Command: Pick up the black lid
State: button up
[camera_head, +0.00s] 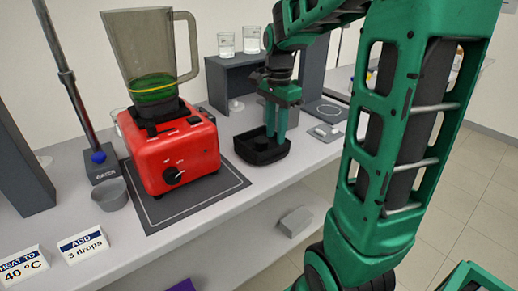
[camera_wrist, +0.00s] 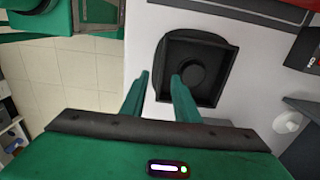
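The black lid (camera_head: 250,152) lies on the grey-white bench to the right of the red blender in the head view. In the wrist view the lid (camera_wrist: 216,50) is a squarish black piece with a raised rim and a round knob in its middle. My gripper (camera_head: 275,138) points down over the lid's far right part in the head view. In the wrist view my gripper (camera_wrist: 160,78) is open and empty; one finger overlaps the lid's edge and the other is off it. Whether a fingertip touches the lid I cannot tell.
The red blender (camera_head: 172,155) with its jug stands on a dark mat to the left. A grey raised shelf (camera_head: 228,82) with glass beakers is behind the lid. A grey cup (camera_head: 110,194) and two label signs stand at the left. The bench's front edge is close to the lid.

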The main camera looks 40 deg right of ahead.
aim_at(274, 148)
jog(key=shift+w+f, duration=0.15)
jog(key=shift+f, duration=2.8)
jog(key=shift+f, duration=0.15)
grip_shut()
